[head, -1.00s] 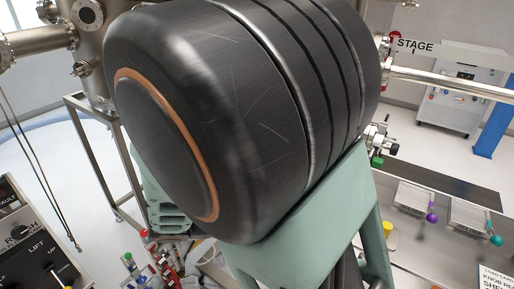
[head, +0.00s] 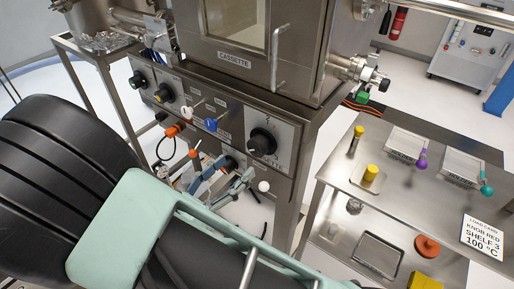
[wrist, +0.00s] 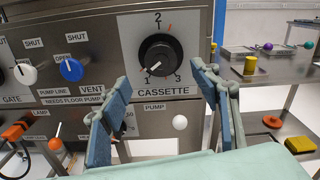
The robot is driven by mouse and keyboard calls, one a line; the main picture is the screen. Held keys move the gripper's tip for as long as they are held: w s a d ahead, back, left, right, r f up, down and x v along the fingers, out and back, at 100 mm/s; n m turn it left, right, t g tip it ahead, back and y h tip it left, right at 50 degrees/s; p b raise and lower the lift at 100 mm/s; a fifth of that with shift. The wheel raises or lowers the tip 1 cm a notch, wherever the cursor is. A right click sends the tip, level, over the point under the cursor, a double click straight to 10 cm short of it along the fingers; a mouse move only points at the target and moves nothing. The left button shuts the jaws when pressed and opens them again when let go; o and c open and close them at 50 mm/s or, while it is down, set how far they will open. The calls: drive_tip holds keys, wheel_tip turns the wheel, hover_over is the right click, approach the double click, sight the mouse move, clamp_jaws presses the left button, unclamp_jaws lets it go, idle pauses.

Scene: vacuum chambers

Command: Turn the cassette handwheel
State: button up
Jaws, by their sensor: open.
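The cassette handwheel is a black round knob (wrist: 160,55) on a light plate marked 1, 2 and 3, above the label CASSETTE. Its white pointer line points down-left toward 1. The same handwheel (head: 262,142) shows in the head view at the right of the steel front panel, below the chamber's windowed door (head: 236,25). My gripper (wrist: 160,78) is open and empty, with one finger at the lower left of the knob and one at the lower right in the wrist view. It looks apart from the knob. In the head view my gripper (head: 226,183) is below and left of the handwheel.
A blue VENT knob (wrist: 71,69) and a white GATE knob (wrist: 25,74) sit left of the handwheel. A white PUMP button (wrist: 180,122) is below it. A steel bench (head: 325,176) with yellow-topped items and trays stands right. An orange-handled part (head: 173,130) juts from the panel.

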sight(255, 148)
drive_tip(key=x, duration=0.8)
drive_tip(key=shift+w+d, duration=0.3)
drive_tip(key=c, duration=1.2)
drive_tip(key=shift+o, duration=0.2)
drive_tip(key=shift+r+p, duration=0.15)
drive_tip(key=shift+p, duration=0.35)
